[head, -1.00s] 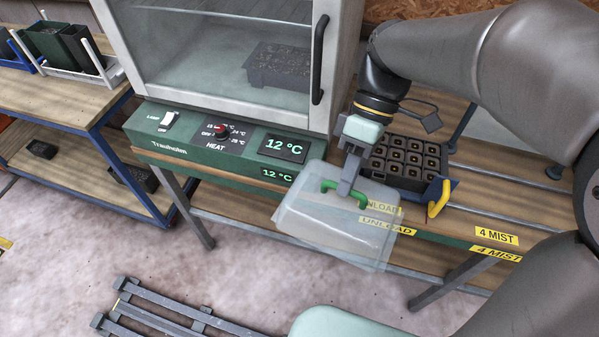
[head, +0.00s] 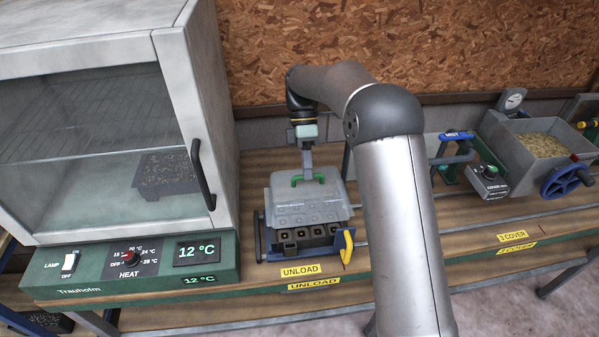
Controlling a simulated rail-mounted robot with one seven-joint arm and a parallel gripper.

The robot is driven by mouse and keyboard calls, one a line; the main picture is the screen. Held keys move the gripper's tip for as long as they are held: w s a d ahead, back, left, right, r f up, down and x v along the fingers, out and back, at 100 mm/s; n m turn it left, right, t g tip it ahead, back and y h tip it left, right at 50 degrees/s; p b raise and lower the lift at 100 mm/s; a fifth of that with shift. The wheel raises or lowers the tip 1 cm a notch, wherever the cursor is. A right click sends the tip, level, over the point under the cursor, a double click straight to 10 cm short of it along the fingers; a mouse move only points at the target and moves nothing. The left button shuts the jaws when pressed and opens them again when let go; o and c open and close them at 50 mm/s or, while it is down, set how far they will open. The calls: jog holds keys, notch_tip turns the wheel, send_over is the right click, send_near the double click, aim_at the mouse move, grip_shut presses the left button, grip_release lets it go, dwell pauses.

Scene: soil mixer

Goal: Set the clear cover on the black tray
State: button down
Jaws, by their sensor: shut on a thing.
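The clear cover (head: 309,204) hangs level from its green handle over the black tray (head: 298,241) in the head view. My gripper (head: 308,174) is shut on the green handle. The tray, with several square cells, sits in a blue-sided carrier with a yellow handle (head: 348,247) behind the UNLOAD label. The tray's front rows show below the cover's front edge, and its back part is behind or under the cover. I cannot tell whether the cover touches the tray.
The cabinet (head: 100,120) with a glass door and dark handle stands close on the left, another dark tray (head: 165,174) inside it. A mist station (head: 457,150) and a soil hopper (head: 540,145) stand on the right. Rails run along the bench.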

aim_at(307, 182)
jog(key=shift+f+b, duration=1.8)
jog(key=shift+f, duration=0.15)
jog(key=shift+r, duration=0.25)
jog(key=shift+p, duration=0.3)
jog(key=shift+f+p, duration=0.3)
jog(key=shift+f, duration=0.4)
jog(key=shift+f, duration=0.65)
jog(key=shift+f, duration=0.25)
